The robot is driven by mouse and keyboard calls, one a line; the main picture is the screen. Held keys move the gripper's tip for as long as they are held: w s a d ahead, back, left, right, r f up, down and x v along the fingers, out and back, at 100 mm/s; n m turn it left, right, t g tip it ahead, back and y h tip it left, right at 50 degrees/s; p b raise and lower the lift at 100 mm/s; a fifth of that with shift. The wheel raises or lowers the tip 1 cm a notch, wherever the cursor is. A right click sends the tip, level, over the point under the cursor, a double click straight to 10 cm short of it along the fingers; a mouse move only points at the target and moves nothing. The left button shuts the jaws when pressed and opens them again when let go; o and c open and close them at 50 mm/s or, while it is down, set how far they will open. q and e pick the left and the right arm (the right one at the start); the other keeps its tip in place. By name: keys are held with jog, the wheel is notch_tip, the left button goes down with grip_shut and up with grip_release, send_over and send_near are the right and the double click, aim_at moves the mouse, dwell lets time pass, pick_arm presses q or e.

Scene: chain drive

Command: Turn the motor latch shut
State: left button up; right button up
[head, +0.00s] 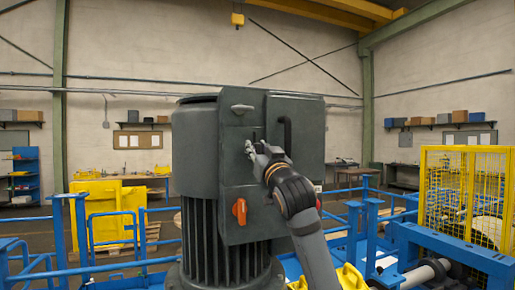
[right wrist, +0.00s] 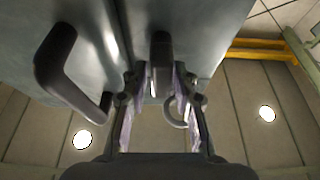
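The big grey motor (head: 197,150) stands in the middle of the head view, with a flat cover (head: 262,205) facing me. A pale grey lever (head: 242,108) lies about level near the cover's top, and an orange-red knob (head: 239,210) sits lower down. My right gripper (head: 250,147) is at the cover between them. In the right wrist view, its fingers (right wrist: 160,105) are apart, on either side of a dark stubby part (right wrist: 161,60) with visible gaps. I cannot tell whether this part is the latch. A pale curved hook (right wrist: 176,113) shows near one finger. My left gripper is not in view.
A black bar handle (head: 285,135) stands out from the cover close beside my right gripper; it also shows in the right wrist view (right wrist: 58,70). Blue rails (head: 115,268) surround the motor. A yellow mesh guard (head: 465,185) stands at the right.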

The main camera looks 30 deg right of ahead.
grip_shut()
jog(key=m+h+b, duration=0.1)
jog(key=m+b, duration=0.1)
jog(key=m, duration=0.1)
jog(key=m+g+h+b, duration=0.1)
jog(key=m+h+b, duration=0.1)
jog(key=m, duration=0.1)
jog(key=shift+s+d+f, duration=0.1)
jog(key=shift+d+f, duration=0.05)
jog(key=shift+f, duration=0.05)
jog(key=m+b, duration=0.1)
jog(key=m, duration=0.1)
jog(key=m+g+h, duration=0.1)
jog(key=m, duration=0.1)
jog(key=m+g+b, duration=0.1)
jog(key=m, duration=0.1)
jog(key=shift+d+f+h+b, duration=0.1)
jog(key=shift+d+h+b, duration=0.15)
jog(key=shift+h+b, duration=0.15)
jog(key=m+g, duration=0.1)
jog(key=m, duration=0.2)
jog(key=m+g+b, duration=0.1)
jog(key=m+g, duration=0.1)
jog(key=m, duration=0.1)
jog(key=m+g, duration=0.1)
jog(key=m, duration=0.3)
jog(key=shift+d+f, duration=0.2)
jog(key=shift+f, duration=0.2)
jog(key=shift+m, duration=0.3)
